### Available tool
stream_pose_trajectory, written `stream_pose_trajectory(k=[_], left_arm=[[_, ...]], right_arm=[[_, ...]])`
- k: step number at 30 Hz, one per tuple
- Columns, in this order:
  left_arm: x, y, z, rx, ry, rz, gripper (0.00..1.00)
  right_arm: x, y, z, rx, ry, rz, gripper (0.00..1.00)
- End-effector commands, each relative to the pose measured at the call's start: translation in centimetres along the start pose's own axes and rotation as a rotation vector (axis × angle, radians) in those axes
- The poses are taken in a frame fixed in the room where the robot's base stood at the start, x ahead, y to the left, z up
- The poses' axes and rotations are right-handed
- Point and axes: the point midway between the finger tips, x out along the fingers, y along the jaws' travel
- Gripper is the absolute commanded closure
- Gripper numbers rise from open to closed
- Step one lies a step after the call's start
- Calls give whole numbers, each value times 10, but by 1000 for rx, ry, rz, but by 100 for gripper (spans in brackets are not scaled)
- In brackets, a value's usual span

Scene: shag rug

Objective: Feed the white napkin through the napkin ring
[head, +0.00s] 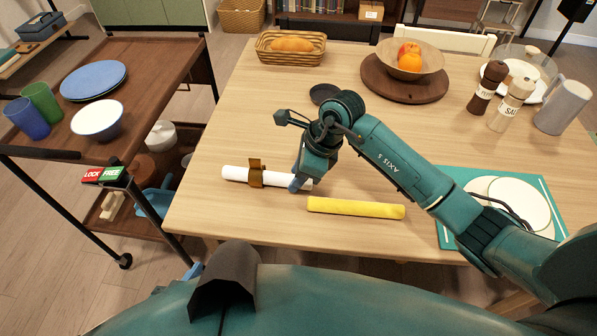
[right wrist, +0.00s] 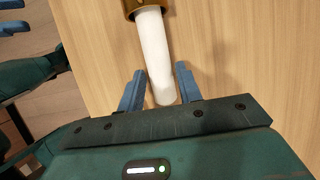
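The white napkin (head: 237,173) is a rolled tube lying on the table. The bronze napkin ring (head: 256,173) is around it, with white showing on both sides. My right gripper (head: 299,182) is at the napkin's right end. In the right wrist view its blue fingers (right wrist: 160,88) are apart, one on each side of the napkin's end (right wrist: 153,45), with a visible gap on the left. The ring (right wrist: 140,8) is partly cut off at the top there. My left gripper (right wrist: 12,15) shows only in part, its two blue fingers apart and empty, off the table.
A rolled yellow napkin (head: 355,208) lies just in front of the right gripper. A small dark dish (head: 323,93) is behind it. A teal mat (head: 448,237) with plates is at right, under my arm. A brown cart (head: 150,65) stands left. The table's left front is clear.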

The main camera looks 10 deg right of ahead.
Motion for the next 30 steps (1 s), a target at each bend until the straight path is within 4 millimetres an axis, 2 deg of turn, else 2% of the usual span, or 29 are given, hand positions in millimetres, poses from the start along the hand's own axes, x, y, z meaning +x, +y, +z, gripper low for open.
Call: stream_pose_trajectory(k=[1, 6, 13, 16, 20, 30], left_arm=[[0, 0, 0, 0, 0, 0, 74], [0, 0, 0, -1, 0, 0, 74], [0, 1, 0, -1, 0, 1, 74], [0, 1, 0, 0, 0, 1, 74], [0, 1, -1, 0, 0, 1, 74], [0, 1, 0, 1, -1, 1, 74]], right_arm=[[0, 0, 0, 0, 0, 0, 61], [0, 0, 0, 0, 0, 0, 48], [-1, 0, 0, 0, 1, 0, 48], [-7, -1, 0, -1, 0, -2, 48], [-27, -1, 0, -2, 0, -4, 48], [-102, -1, 0, -2, 1, -4, 48]])
